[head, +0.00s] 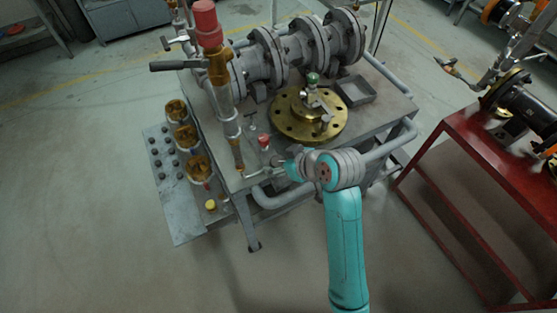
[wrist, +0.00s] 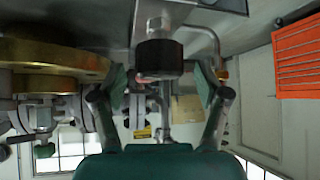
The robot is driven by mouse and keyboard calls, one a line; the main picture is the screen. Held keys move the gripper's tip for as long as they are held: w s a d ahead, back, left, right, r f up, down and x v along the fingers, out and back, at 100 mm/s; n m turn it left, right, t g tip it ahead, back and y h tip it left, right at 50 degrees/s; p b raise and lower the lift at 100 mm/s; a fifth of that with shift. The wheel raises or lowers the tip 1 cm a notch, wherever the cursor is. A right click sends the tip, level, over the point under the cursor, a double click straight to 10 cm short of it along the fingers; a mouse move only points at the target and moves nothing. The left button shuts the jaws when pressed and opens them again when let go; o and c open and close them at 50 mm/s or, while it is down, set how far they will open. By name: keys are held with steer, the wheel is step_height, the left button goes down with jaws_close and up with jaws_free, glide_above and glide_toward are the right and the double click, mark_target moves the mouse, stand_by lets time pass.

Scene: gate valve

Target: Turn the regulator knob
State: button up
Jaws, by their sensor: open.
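A small red-topped knob (head: 263,140), which looks like the regulator knob, stands at the near edge of the grey bench. In the wrist view a dark round knob with a reddish side (wrist: 158,60) lies ahead, on a pale metal body. My gripper (head: 279,163) is close beside the red-topped knob in the head view, partly hidden by my wrist. In the wrist view my gripper (wrist: 160,84) is open. One finger is on each side of the knob's line, with gaps visible. I cannot tell whether the knob is between the fingertips or just beyond them.
A brass flange (head: 310,118) lies on the bench right of the knob. A tall valve with a red cap (head: 205,22) and black handle rises to the left. A grey rail (head: 290,195) runs along the near edge. A red table (head: 480,190) stands at right.

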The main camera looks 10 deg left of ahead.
steer(key=shift+w+a+f, duration=0.3)
steer(key=shift+a+f, duration=0.05)
steer(key=shift+f, duration=0.15)
steer(key=c, duration=1.2)
steer(key=shift+o, duration=0.2)
steer(key=shift+s+m+t, duration=0.1)
steer(key=shift+m+t, duration=0.2)
steer(key=shift+m, duration=0.2)
steer(key=shift+m+t+h, duration=0.5)
steer(key=shift+m+h, duration=0.4)
steer(key=shift+m, duration=0.2)
steer(key=o, duration=1.2)
steer(key=shift+c, duration=0.2)
